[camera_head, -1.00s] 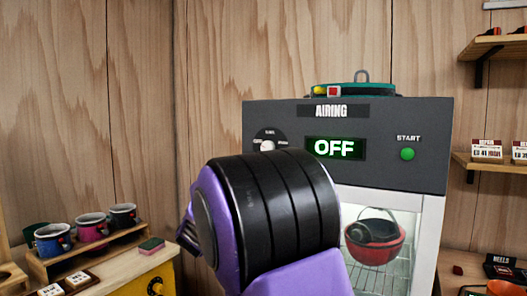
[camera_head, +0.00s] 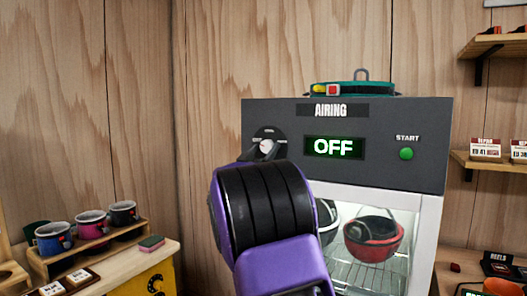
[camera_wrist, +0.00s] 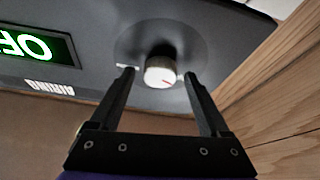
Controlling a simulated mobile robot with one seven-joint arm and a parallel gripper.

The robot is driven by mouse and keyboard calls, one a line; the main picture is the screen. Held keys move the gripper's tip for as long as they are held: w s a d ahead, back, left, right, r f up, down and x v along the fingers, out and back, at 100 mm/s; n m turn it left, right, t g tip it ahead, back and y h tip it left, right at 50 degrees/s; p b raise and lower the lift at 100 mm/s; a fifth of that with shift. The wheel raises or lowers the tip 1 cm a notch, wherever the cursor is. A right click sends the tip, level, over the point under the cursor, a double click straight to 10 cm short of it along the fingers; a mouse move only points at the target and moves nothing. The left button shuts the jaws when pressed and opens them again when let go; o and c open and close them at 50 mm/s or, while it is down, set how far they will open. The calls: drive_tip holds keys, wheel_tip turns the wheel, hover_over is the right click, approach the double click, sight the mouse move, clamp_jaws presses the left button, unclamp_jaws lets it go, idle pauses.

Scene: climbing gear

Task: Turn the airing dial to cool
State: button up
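The airing cabinet (camera_head: 400,172) has a dark grey front panel with a display (camera_head: 335,147) that reads OFF and a green START button (camera_head: 406,154). The airing dial (camera_head: 267,147) is a pale knob at the panel's left, partly bordered by my arm below it. In the wrist view the dial (camera_wrist: 160,71) has a short red mark and lies just beyond and between the fingertips. My gripper (camera_wrist: 159,78) is open, its two fingers apart on either side of the knob, with no contact visible.
A red helmet (camera_head: 374,238) sits behind the cabinet's glass. A teal coiled item (camera_head: 350,88) lies on its top. A wood wall is close beside the dial.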

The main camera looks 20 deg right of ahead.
clamp_jaws()
drive_tip(key=shift+m, duration=0.3)
drive_tip(key=m+g+h+b, duration=0.1)
drive_tip(key=m, duration=0.1)
drive_tip(key=shift+a+f+m+g, duration=0.1)
drive_tip(key=shift+m+g, duration=0.2)
drive_tip(key=m+g, duration=0.1)
drive_tip(key=m, duration=0.1)
drive_tip(key=m+g+h, duration=0.1)
drive_tip(key=m, duration=0.2)
drive_tip(key=shift+w+h, duration=0.15)
drive_tip(key=shift+h, duration=0.15)
drive_tip(key=m+g, duration=0.1)
drive_tip(key=m, duration=0.1)
drive_tip(key=m+g, duration=0.1)
drive_tip(key=m, duration=0.2)
drive_tip(key=shift+w+a+r+g+h, duration=0.1)
drive_tip(key=shift+r+g+h, duration=0.1)
drive_tip(key=shift+g+h, duration=0.1)
drive_tip(key=shift+m+g+p, duration=0.45)
drive_tip(key=shift+m+g, duration=0.2)
drive_tip(key=shift+m, duration=0.75)
drive_tip(key=shift+m+g+p, duration=0.45)
drive_tip(key=shift+m+g, duration=0.2)
drive_tip(key=shift+m, duration=0.75)
drive_tip(key=shift+a, duration=0.1)
